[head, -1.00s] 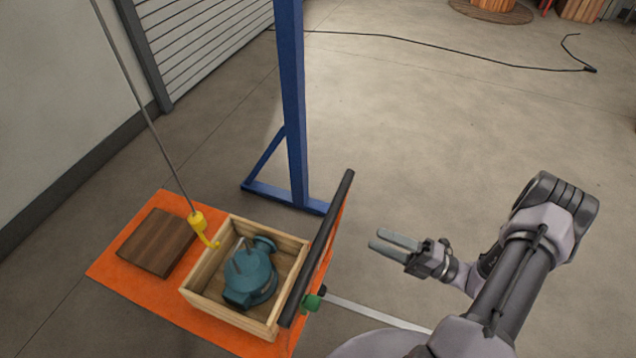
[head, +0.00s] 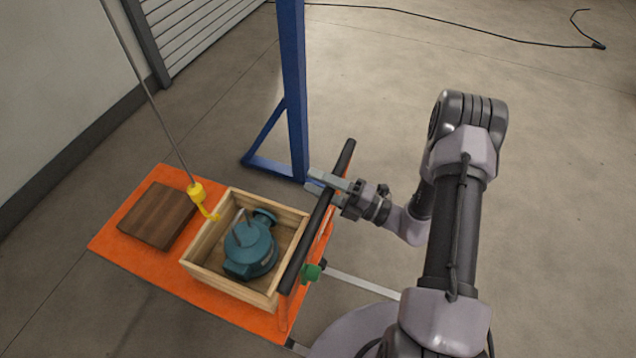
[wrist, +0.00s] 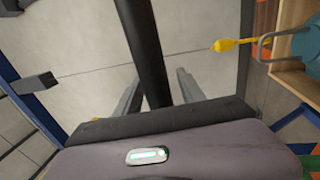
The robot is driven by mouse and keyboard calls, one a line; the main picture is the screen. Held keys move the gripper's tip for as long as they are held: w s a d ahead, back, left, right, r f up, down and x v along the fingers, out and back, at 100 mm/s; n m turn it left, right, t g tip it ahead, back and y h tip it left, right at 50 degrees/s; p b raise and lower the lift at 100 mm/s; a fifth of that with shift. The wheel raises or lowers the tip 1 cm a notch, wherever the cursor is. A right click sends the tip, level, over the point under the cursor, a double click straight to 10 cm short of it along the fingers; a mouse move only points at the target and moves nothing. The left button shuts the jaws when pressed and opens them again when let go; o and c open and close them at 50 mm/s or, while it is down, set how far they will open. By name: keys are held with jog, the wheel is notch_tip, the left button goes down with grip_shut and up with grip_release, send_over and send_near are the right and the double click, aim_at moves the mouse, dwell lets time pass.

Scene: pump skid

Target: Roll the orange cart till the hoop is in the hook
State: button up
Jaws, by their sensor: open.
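The orange cart (head: 130,257) stands on the floor at lower left, with a black handle bar (head: 318,222) along its right side. On it, a wooden crate (head: 222,281) holds a teal pump (head: 250,252) with a grey hoop (head: 240,217) on top; the hoop also shows in the wrist view (wrist: 263,45). The yellow hook (head: 197,193) hangs on a cable just left of the hoop, apart from it; it also shows in the wrist view (wrist: 228,45). My gripper (head: 317,183) is open at the bar's upper part. In the wrist view the bar (wrist: 146,50) runs between the fingers; contact cannot be told.
A blue post (head: 293,90) with a braced foot stands just behind the cart, near my gripper. A brown wooden block (head: 157,215) lies on the cart's left part. A green knob (head: 311,273) sits below the handle. Floor at the right is clear, with a black cable farther back.

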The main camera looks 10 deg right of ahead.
grip_shut()
dwell(1.4)
